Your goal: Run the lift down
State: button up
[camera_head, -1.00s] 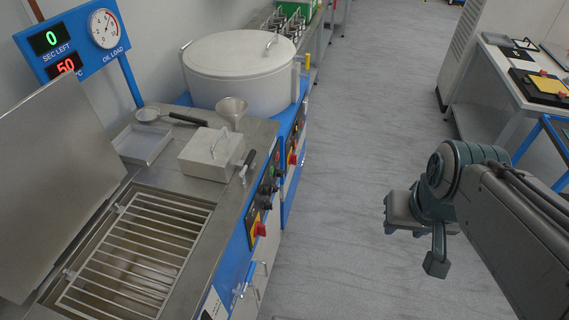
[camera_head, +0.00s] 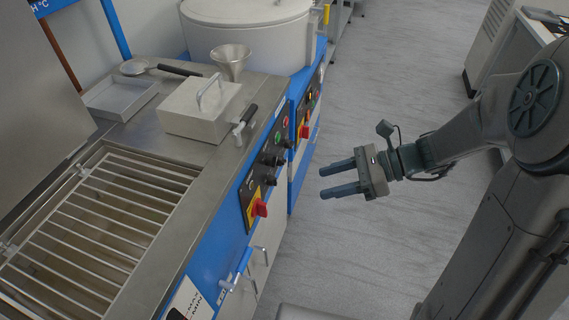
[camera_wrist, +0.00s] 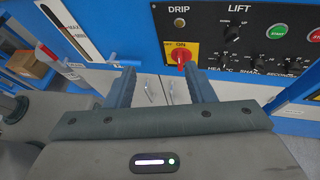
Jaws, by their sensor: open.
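The black control panel (camera_head: 265,165) is on the blue front of the steel tank unit. In the wrist view, the word LIFT is printed above a black knob (camera_wrist: 232,32). A green START button (camera_wrist: 277,32) is to its right. A red switch (camera_wrist: 181,57) on a yellow plate is to its left, under DRIP. A barred metal rack (camera_head: 100,215) lies in the open tank. My gripper (camera_head: 322,182) is open and empty, out in front of the panel and apart from it. Its fingers point at the panel, and their tips (camera_wrist: 160,70) are below the LIFT label.
A steel box with a handle (camera_head: 200,108), a funnel (camera_head: 231,60) and a shallow tray (camera_head: 120,98) are on the worktop. A round lidded vessel (camera_head: 250,30) is behind. A blue-handled valve (camera_head: 232,283) sticks out low on the front. The grey floor (camera_head: 400,90) beyond is clear.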

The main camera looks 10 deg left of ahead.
aim_at(272, 161)
jog(key=w+f+m+t+y+b, duration=0.4)
jog(key=w+f+m+y+b, duration=0.1)
jog(key=w+f+m, duration=0.4)
jog(key=w+a+b, duration=0.1)
jog(key=a+b, duration=0.1)
jog(key=a, duration=1.2)
jog(key=shift+w+a+t, duration=0.25)
jog(key=shift+w+t, duration=0.05)
jog(key=c, duration=0.9)
